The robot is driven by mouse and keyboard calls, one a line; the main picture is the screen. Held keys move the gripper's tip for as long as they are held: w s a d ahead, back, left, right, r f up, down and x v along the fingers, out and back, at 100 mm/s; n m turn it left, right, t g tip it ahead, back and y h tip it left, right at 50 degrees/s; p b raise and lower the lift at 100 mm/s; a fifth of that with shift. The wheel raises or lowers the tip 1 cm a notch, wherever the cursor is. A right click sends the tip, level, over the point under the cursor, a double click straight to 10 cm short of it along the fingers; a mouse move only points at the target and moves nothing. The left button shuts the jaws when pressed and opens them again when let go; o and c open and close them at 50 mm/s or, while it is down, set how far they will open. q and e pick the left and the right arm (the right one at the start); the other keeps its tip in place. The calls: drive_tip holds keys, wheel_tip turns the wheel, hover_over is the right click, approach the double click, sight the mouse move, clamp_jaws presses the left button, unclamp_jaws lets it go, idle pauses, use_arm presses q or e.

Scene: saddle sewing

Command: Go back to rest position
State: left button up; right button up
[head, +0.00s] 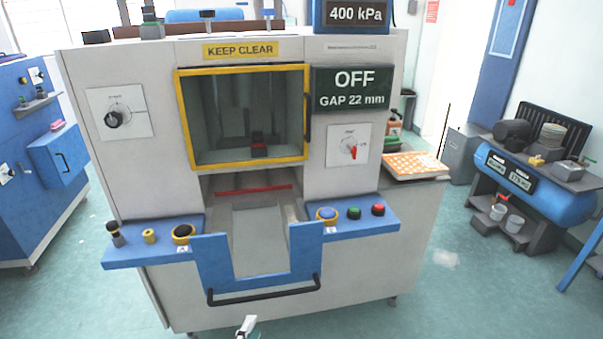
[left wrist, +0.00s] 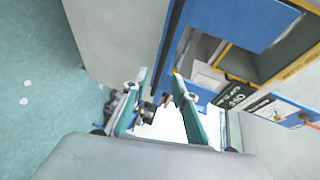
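A grey-white machine (head: 120,190) with a blue front tray (head: 215,270) stands in front of me in the head view. Its display (head: 353,90) reads OFF, GAP 22 mm. The tip of my left gripper (head: 246,328) shows at the bottom edge, in front of the machine and below its black handle (head: 265,294). In the left wrist view my left gripper (left wrist: 160,80) has its two fingers apart. I see nothing clearly held between them; a white surface and small dark things show behind the gap. My right gripper is in neither view.
A yellow-framed window (head: 243,115) sits under a KEEP CLEAR sign (head: 240,50). Knobs and buttons (head: 354,213) line the blue side shelves. An orange-topped tray (head: 412,165) is at right, with a blue tank (head: 530,185) beyond. A blue cabinet (head: 40,180) stands left. Green floor (head: 480,290) is open at right.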

use_arm(q)
drive_tip(key=s+a+f+n+g, duration=0.4)
drive_tip(key=s+a+f+n, duration=0.1)
drive_tip(key=s+f+n, duration=0.6)
drive_tip(key=f+n, duration=0.1)
drive_tip(key=n, duration=0.1)
drive_tip(key=shift+s+f+n+g+h, duration=0.15)
drive_tip(key=shift+f+n+g+h, duration=0.25)
